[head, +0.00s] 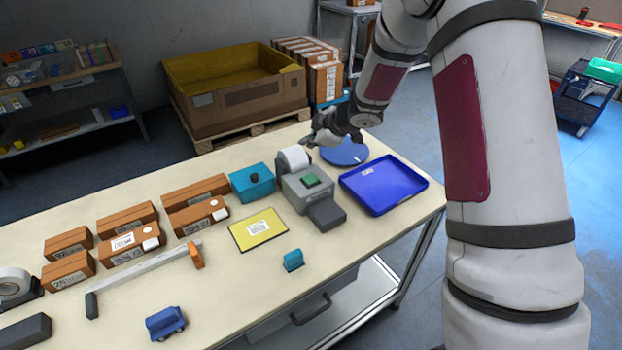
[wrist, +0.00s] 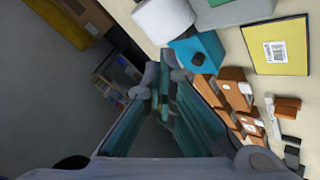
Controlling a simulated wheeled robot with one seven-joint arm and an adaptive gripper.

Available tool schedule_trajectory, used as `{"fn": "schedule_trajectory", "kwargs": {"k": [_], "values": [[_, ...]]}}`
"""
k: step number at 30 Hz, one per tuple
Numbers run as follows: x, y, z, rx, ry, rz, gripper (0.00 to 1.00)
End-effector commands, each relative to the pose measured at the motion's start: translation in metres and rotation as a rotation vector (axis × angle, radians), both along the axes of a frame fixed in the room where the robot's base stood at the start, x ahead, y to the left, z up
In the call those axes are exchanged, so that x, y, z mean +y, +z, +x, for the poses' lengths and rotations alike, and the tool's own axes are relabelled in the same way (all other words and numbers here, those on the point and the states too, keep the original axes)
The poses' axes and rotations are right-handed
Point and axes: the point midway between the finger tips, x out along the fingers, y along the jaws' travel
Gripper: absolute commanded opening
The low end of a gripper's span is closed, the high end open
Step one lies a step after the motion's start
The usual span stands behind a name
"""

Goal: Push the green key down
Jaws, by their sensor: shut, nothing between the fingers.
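The green key (head: 311,181) sits on top of a grey label machine (head: 296,193) with a white paper roll (head: 294,158) at its back. The key stands raised above the casing. My gripper (head: 309,141) is behind the machine, close to the roll, apart from the key. Its fingers are shut and empty; in the wrist view their tips (wrist: 160,82) come together over the table's far edge. The wrist view also shows the roll (wrist: 163,18) at the top.
A teal box with a black knob (head: 253,182) stands left of the machine, a blue tray (head: 384,184) right of it. A blue disc (head: 345,152) lies behind. A yellow card (head: 258,229) and a small teal block (head: 293,260) lie in front. Brown boxes (head: 198,213) stand farther left.

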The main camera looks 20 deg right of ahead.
Motion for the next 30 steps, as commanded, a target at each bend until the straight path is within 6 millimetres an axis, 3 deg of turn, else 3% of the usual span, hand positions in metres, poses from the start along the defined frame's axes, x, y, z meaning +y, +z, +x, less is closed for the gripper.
{"fn": "schedule_trajectory", "kwargs": {"k": [17,30], "values": [[0.004,-0.013,-0.002,0.010,0.027,0.008,0.00],[0.004,-0.066,-0.002,0.011,0.027,0.009,0.00]]}}
